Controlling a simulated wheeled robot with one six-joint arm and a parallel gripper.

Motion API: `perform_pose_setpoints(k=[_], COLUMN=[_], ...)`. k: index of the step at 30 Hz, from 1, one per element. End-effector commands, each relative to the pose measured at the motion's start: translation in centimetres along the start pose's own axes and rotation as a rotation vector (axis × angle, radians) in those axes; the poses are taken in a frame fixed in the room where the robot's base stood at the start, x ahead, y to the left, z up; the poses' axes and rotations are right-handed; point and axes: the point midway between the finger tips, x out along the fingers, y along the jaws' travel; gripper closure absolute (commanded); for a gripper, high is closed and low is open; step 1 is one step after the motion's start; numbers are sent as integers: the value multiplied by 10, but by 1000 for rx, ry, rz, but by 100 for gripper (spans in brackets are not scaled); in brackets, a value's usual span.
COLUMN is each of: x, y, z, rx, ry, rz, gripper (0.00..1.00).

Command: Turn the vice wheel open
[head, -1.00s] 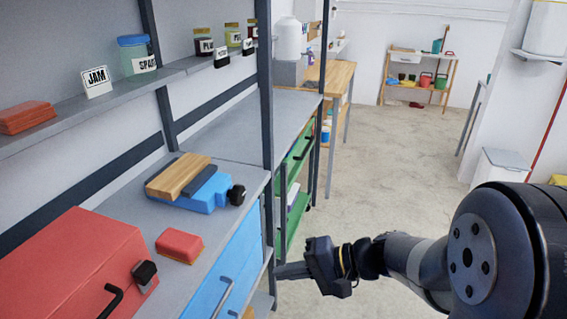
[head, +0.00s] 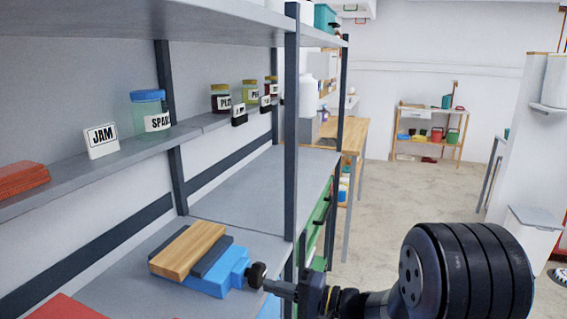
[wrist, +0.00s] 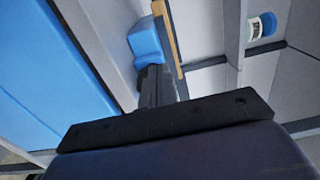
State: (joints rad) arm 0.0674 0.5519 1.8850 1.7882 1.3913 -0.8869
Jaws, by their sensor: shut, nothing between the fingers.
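The blue vice (head: 217,279) sits on the grey workbench shelf, with a wooden block (head: 190,250) and a dark jaw plate on top. Its small black wheel (head: 256,274) sticks out at the right end. My gripper (head: 273,286) comes in from the right with its fingers shut and empty, tips at the wheel. Whether they touch it I cannot tell. In the wrist view the fingers (wrist: 157,85) point towards the blue vice (wrist: 146,40), and partly hide the dark wheel.
A red box (head: 45,309) shows at the lower left edge. The upper shelf holds a JAM sign (head: 101,141) and jars. The grey bench surface (head: 265,195) behind the vice is clear.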

Motion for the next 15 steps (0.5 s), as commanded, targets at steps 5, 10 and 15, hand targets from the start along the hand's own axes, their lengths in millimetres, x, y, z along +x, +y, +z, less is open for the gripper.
perform_pose_setpoints(k=[5, 10, 15], x=[20, 29, 31], y=[4, 2, 0], z=[1, 0, 0], rx=[-2, 0, 1], ry=[-3, -1, 0], rz=[1, 1, 1], gripper=[100, 100, 100])
